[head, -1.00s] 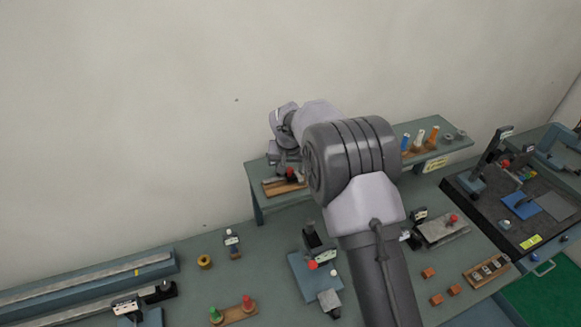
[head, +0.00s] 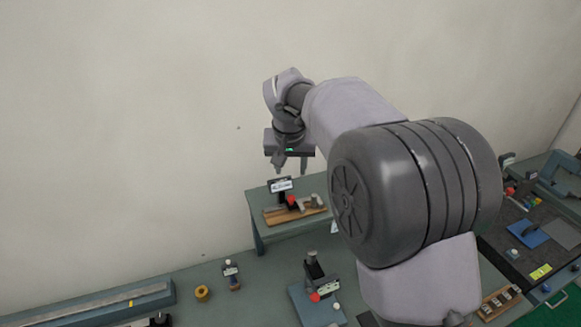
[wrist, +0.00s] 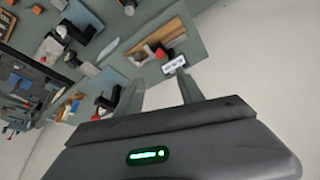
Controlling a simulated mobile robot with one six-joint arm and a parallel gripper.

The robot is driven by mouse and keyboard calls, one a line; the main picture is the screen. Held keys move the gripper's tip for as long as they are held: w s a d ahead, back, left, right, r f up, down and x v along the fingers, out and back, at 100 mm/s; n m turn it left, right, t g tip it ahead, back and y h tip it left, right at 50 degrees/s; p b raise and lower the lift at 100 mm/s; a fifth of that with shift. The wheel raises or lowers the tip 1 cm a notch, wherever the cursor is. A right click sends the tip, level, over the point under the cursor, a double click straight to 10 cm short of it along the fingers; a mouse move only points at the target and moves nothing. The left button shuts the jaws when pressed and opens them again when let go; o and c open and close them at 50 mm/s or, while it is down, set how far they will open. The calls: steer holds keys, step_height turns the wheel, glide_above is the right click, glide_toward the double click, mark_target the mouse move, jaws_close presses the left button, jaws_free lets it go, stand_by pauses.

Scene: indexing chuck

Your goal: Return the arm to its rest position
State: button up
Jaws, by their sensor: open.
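My gripper (head: 290,164) is open and empty. In the head view it hangs in the air above the left end of the raised shelf (head: 258,236), fingers pointing down. Below it on the shelf is a wooden-based fixture (head: 284,215) with a red knob and a small display. In the wrist view the two fingers (wrist: 158,95) stand apart with nothing between them, and the same fixture (wrist: 157,50) shows beyond them. My raised arm hides much of the shelf and the bench in the head view.
A blue fixture with a red ball (head: 312,300) stands on the bench in front of the shelf. The wall stands behind.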

steer(key=shift+s+r, duration=0.1)
steer(key=shift+r, duration=0.1)
steer(key=shift+f, duration=0.1)
steer(key=s+d+f+m+b, duration=0.1)
steer(key=s+d+f+b, duration=0.35)
steer(key=s+b, duration=0.3)
steer(key=s+d+f+m+y+b, duration=0.1)
steer(key=s+d+f+b, duration=0.2)
steer(key=s+f+b, duration=0.4)
steer(key=s+d+f+m+b, duration=0.1)
steer(key=s+d+f+b, duration=0.25)
steer(key=s+b, duration=0.5)
steer(key=s+d+f+m+t+y+b, duration=0.1)
steer(key=s+f+b, duration=0.9)
steer(key=f, duration=0.6)
steer(key=shift+s+d+b, duration=0.15)
steer(key=shift+s+b, duration=0.25)
steer(key=shift+s, duration=0.75)
steer(key=shift+f, duration=0.1)
steer(key=shift+c, duration=0.3)
